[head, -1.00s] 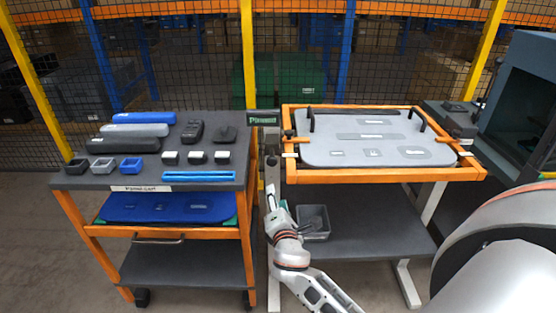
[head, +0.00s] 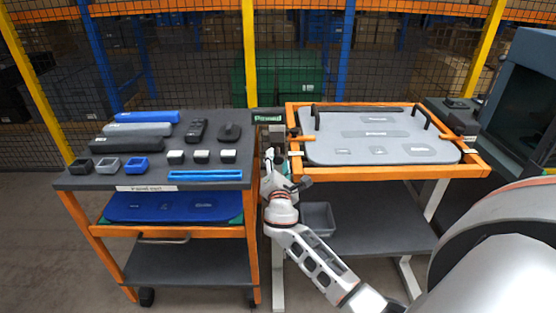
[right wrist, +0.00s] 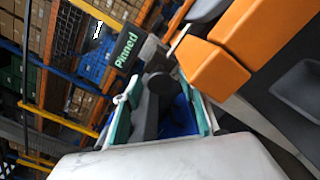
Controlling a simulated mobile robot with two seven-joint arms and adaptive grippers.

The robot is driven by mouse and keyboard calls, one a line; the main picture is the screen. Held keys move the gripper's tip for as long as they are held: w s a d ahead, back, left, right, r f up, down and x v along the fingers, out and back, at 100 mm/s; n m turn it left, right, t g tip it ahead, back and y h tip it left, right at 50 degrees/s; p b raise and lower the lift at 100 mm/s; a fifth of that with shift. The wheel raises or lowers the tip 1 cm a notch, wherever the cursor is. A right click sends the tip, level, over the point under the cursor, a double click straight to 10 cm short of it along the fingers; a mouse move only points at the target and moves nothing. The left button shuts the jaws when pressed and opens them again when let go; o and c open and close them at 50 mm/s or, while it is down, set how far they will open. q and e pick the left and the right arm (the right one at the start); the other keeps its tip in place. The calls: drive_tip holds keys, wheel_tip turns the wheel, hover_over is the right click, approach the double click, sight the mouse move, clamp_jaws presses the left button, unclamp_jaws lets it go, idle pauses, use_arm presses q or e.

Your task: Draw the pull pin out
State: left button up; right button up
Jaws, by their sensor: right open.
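My right gripper (head: 277,160) is open at the left front corner of the orange frame (head: 390,175), below the green "Pinned" sign (head: 267,117). In the right wrist view its teal-padded fingers (right wrist: 163,112) stand apart. A dark grey round knob with a short stem (right wrist: 152,108), which looks like the pull pin, shows between them; I cannot tell whether either finger touches it. The sign (right wrist: 125,50) is just beyond, and an orange frame end (right wrist: 215,68) is close on the right. In the head view the gripper hides the knob. My left gripper is not in view.
A grey panel (head: 375,150) with black handles lies in the orange frame. A grey bin (head: 318,218) sits on the shelf below. On the left, a cart (head: 110,178) holds dark, blue and grey parts. A dark machine (head: 520,100) stands at right.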

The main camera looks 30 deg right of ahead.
drive_tip(key=shift+w+d, duration=0.3)
drive_tip(key=shift+w, duration=0.25)
clamp_jaws()
drive_tip(key=shift+p+v, duration=0.55)
drive_tip(key=shift+v, duration=1.15)
drive_tip(key=shift+w+f, duration=0.1)
unclamp_jaws()
